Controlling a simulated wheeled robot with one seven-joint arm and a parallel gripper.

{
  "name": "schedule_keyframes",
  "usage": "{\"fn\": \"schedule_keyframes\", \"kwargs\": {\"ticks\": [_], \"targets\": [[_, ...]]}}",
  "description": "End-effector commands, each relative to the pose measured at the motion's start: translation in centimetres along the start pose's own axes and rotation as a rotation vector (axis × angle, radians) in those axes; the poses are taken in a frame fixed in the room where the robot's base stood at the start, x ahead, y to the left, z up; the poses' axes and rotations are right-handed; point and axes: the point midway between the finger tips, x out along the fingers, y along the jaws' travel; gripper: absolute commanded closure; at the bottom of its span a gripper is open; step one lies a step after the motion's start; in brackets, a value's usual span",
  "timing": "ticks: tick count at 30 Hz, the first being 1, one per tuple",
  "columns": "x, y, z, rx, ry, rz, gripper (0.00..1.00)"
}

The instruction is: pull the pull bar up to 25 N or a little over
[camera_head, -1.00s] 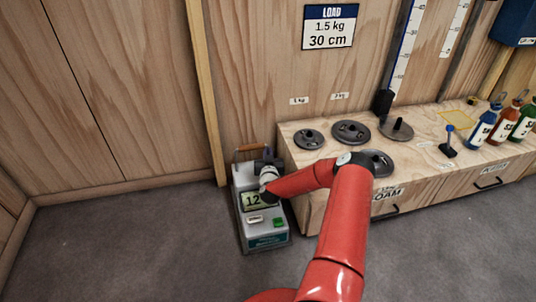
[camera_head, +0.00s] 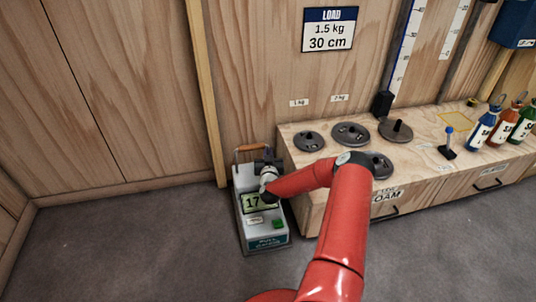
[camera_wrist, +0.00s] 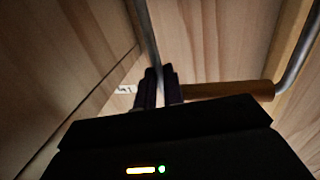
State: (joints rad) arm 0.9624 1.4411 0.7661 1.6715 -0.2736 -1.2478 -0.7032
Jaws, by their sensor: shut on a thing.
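The pull bar is a wooden rod with metal side arms on top of a grey scale box (camera_head: 248,215); its wooden part (camera_head: 250,148) shows in the head view. The box's display (camera_head: 252,203) reads 17, its right side partly hidden by my wrist. My gripper (camera_head: 266,163) is at the right end of the bar. In the wrist view my gripper's dark fingers (camera_wrist: 159,88) are shut at the left end of the wooden bar (camera_wrist: 228,91), beside a metal side arm. The exact contact is too dark to tell.
A wooden bench (camera_head: 300,205) stands right of the box, with several dark weight discs (camera_head: 351,133), a blue-topped lever (camera_head: 448,140) and bottles (camera_head: 483,127). A load sign (camera_head: 329,29) hangs on the wall. The floor left of the box is clear.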

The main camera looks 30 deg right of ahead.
Motion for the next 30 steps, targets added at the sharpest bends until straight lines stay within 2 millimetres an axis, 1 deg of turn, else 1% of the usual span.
{"fn": "schedule_keyframes", "kwargs": {"ticks": [1,5,30], "targets": [[0.1,0.0,-0.5,0.000,0.012,0.001,1.00],[0.1,0.0,-0.2,0.000,0.013,0.001,1.00],[0.2,0.0,3.3,0.000,0.011,0.001,1.00]]}}
